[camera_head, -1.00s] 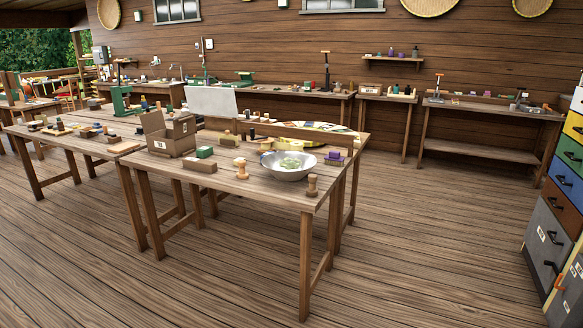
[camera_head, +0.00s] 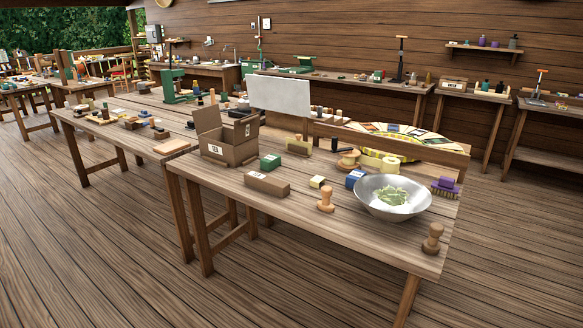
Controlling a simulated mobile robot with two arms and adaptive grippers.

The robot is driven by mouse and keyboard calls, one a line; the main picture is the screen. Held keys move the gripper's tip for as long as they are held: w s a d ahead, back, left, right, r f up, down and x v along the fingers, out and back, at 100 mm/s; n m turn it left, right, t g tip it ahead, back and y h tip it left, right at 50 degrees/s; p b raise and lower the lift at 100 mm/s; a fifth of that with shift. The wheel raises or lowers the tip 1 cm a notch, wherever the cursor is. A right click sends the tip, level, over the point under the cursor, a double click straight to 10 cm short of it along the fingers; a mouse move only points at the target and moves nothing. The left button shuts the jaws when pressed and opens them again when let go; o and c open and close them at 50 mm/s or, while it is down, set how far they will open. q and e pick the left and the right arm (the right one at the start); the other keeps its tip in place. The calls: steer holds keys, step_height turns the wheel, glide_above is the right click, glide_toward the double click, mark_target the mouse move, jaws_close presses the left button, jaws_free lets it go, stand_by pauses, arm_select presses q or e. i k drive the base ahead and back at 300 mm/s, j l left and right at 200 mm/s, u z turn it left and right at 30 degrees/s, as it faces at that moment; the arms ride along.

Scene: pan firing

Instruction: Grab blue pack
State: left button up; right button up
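A small blue pack (camera_head: 355,179) with a white label lies on the near wooden table (camera_head: 300,205). It sits just left of the metal bowl (camera_head: 410,212), which partly overlaps it in view. A green pack (camera_head: 270,162) and a small cream block (camera_head: 317,182) lie to its left. Neither of my grippers shows in the head view.
An open cardboard box (camera_head: 228,145), a brown block (camera_head: 267,184), wooden stampers (camera_head: 326,200) and a purple brush (camera_head: 445,187) share the tabletop. A raised wooden rail (camera_head: 390,141) runs behind them. Plank floor (camera_head: 130,260) in front of the table is clear.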

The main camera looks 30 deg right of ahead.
mark_target(356, 174)
steer(key=i+z, duration=0.2)
steer(key=i, duration=0.25)
steer(key=i+j+z, duration=0.25)
steer(key=i, duration=0.2)
steer(key=i+j+z, duration=0.2)
steer(key=i, duration=0.25)
steer(key=i+j+z, duration=0.25)
steer(key=i, duration=0.15)
